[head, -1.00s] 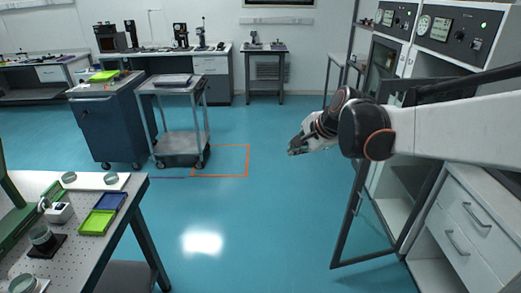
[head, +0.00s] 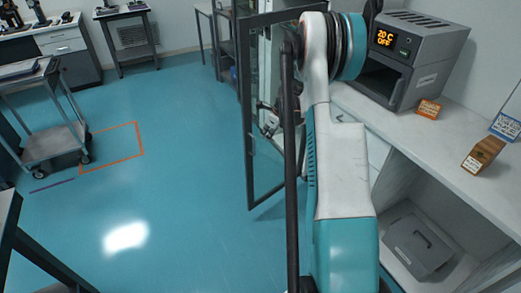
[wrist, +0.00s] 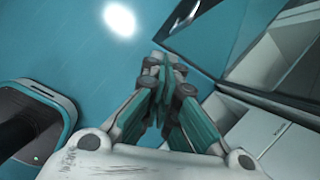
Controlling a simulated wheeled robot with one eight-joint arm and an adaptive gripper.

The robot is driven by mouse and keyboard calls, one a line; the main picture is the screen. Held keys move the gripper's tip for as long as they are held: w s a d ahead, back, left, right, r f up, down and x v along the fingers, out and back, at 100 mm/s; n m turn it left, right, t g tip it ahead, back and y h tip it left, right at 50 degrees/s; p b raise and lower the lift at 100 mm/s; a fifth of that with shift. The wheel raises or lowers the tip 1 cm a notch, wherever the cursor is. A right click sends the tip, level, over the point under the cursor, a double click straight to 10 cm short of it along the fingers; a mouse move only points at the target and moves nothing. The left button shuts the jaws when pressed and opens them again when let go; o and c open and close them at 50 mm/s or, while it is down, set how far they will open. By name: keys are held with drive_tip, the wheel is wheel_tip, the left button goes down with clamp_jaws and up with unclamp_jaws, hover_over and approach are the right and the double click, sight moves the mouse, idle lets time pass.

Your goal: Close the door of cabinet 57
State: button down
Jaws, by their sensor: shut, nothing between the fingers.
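A dark-framed glass cabinet door (head: 248,130) stands open in the middle of the head view, sticking out over the floor. No cabinet number is readable. My gripper (head: 269,122) shows small within the door's outline, partly hidden by my arm. I cannot tell whether it is in front of or behind the glass, or touching it. In the wrist view my gripper (wrist: 163,62) has its fingers together and empty, above the blue floor. The dark-edged door (wrist: 202,28) crosses the upper right there, beyond the fingertips. My arm hides most of the cabinet's body.
A white counter (head: 455,165) on the right carries a grey oven (head: 412,55) and small labelled blocks (head: 485,152). A grey box (head: 418,245) sits in the open shelf below. A cart (head: 45,140) stands at left. The floor (head: 180,200) between is clear.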

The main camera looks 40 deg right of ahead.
drive_tip(key=w+f+b, duration=0.2)
drive_tip(key=f, duration=0.4)
drive_tip(key=w+d+f+m+b, duration=0.1)
drive_tip(key=w+f+b, duration=0.2)
drive_tip(key=f, duration=0.4)
drive_tip(key=shift+w+d+m, duration=0.3)
drive_tip(key=shift+w, duration=0.05)
